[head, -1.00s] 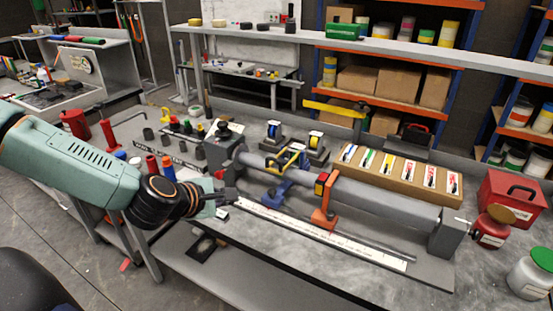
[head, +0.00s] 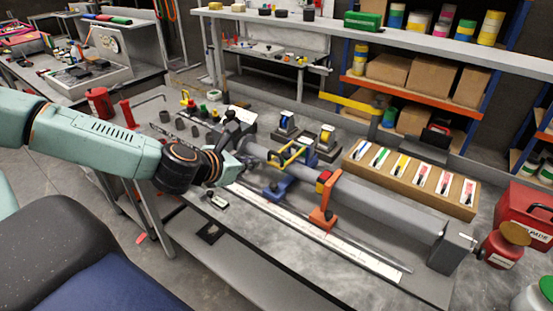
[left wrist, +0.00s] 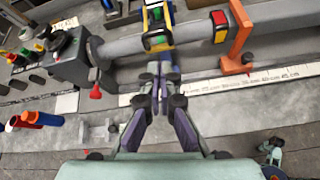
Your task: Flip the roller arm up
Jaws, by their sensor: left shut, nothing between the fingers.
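A long grey tube (head: 380,203) lies in a bench fixture. A blue bracket (head: 277,191) and an orange bracket (head: 322,214) stand at its near side; I cannot tell which is the roller arm. A yellow-and-blue framed part (head: 290,155) sits by the tube above the blue bracket. In the left wrist view, a yellow, green and blue part (left wrist: 158,38) crosses the tube, with the orange bracket (left wrist: 238,40) to its right. My left gripper (left wrist: 160,68) is shut and empty, its tips just below that part; contact is unclear. It also shows in the head view (head: 240,171).
A grey end block with a red knob (left wrist: 95,91) stands left of the gripper. A white ruled scale (head: 300,230) runs along the bench front. A wooden box of colored cards (head: 360,175) stands behind the tube, and a red case (head: 525,215) is at right.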

